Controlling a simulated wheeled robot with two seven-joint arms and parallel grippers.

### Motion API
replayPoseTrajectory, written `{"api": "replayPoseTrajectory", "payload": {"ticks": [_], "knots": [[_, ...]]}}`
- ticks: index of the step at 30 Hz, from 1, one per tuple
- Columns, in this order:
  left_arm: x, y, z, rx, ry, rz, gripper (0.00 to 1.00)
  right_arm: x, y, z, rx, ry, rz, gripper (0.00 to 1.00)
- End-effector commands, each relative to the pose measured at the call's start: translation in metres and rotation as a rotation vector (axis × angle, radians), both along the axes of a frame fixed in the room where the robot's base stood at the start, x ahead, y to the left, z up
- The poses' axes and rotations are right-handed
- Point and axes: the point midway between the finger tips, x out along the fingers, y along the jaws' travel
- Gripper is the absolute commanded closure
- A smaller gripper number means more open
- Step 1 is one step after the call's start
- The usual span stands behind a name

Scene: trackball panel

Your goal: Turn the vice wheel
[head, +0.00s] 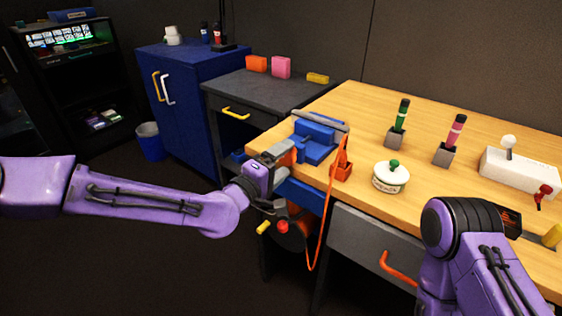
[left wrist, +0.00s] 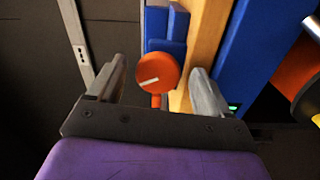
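The blue vice (head: 316,138) is fixed at the near left corner of the wooden workbench. Its wheel, an orange disc with a white mark (left wrist: 158,73), shows in the left wrist view; in the head view the orange wheel (head: 289,156) is partly hidden by my gripper. My left gripper (head: 279,155) is at the wheel. In the left wrist view its two fingers (left wrist: 157,88) are spread, one on each side of the wheel, with visible gaps. My right arm comes in at the lower right; its gripper cannot be seen.
A reel with a yellow handle (head: 263,227) and an orange hose (head: 323,220) hang below the bench corner. A lidded pot (head: 391,177), two upright screwdriver-like tools and a white joystick box (head: 520,172) stand on the bench. A drawer with an orange handle (head: 398,268) is in front.

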Motion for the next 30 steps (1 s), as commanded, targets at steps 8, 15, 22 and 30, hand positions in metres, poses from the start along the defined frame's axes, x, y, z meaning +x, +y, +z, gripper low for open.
{"api": "replayPoseTrajectory", "payload": {"ticks": [8,15,22,30], "knots": [[-0.004,0.003,0.001,-0.001,0.000,0.001,0.21,0.000,0.000,0.000,0.000,0.000,0.000,0.57],[-0.046,0.034,0.002,-0.005,0.000,0.001,0.21,0.000,0.000,0.000,0.000,0.000,0.000,0.57],[-0.079,0.059,0.002,-0.003,-0.001,0.002,0.21,0.000,0.000,0.001,0.000,0.000,0.000,0.57],[-0.086,0.062,0.000,0.000,0.000,0.000,0.21,0.000,0.000,0.001,0.000,0.000,0.000,0.57]]}}
